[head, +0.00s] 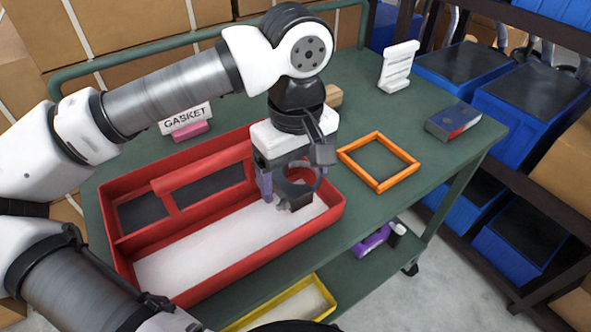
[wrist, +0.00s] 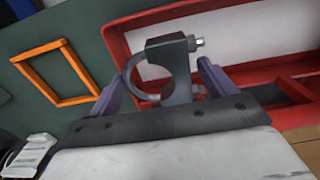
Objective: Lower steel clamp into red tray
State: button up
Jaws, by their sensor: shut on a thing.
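My gripper (head: 283,187) hangs over the right end of the red tray (head: 262,250), jaws pointing down. It is shut on the steel clamp (head: 301,197), a grey ring with a dark block and a bolt. In the wrist view, the steel clamp (wrist: 178,67) sits between the purple fingers of my gripper (wrist: 160,84), and the red tray (wrist: 119,48) lies behind it. The clamp appears over the tray's long white-floored compartment. I cannot tell whether it touches the floor.
The tray rests on a green cart top (head: 384,208). An orange frame (head: 378,181) lies right of the tray. A dark box (head: 453,121), a white stepped holder (head: 399,67) and a GASKET sign (head: 186,118) stand around. A red divider (head: 168,205) crosses the tray.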

aim_at(295, 175)
jog(key=shift+f+b, duration=0.35)
jog(key=shift+b, duration=0.05)
dwell(0.4)
jog(key=o, duration=1)
jog(key=shift+r, duration=0.1)
notch_tip(295, 175, up, 14)
jog(key=shift+p, duration=0.45)
